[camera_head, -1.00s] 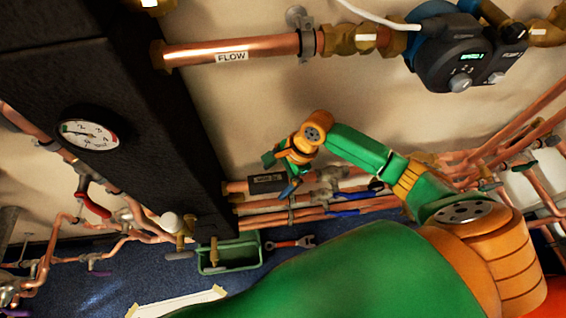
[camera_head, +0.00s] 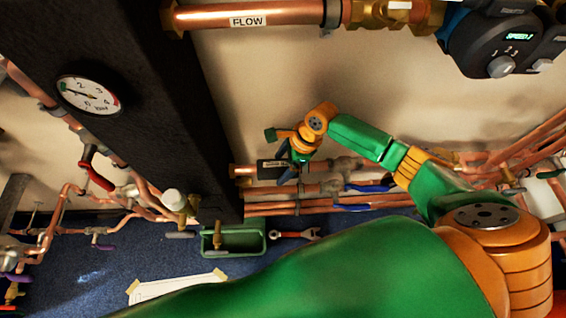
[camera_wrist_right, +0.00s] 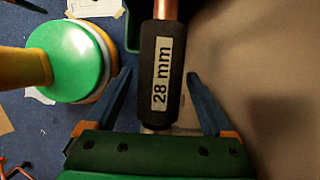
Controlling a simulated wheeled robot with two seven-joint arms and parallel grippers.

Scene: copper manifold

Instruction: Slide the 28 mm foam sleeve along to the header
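The 28 mm foam sleeve (camera_head: 270,172) is a black tube with a white label, around a horizontal copper pipe (camera_head: 243,171) low on the wall. Bare copper shows between its left end and the tall black header (camera_head: 185,110). My right gripper (camera_head: 288,176) is at the sleeve's right part. In the right wrist view the sleeve (camera_wrist_right: 163,70) lies between the two blue fingers of the gripper (camera_wrist_right: 160,73), which stand apart with a narrow gap on each side. The sleeve's end nearest the palm is partly visible. My left gripper is not in view.
More copper pipes with blue-handled valves (camera_head: 370,186) run close below the sleeve. A green tray (camera_head: 262,243) and a red wrench (camera_head: 296,234) lie on the blue floor beneath. A pump (camera_head: 500,45) and the FLOW pipe (camera_head: 285,17) are above. A gauge (camera_head: 88,95) is on the header.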

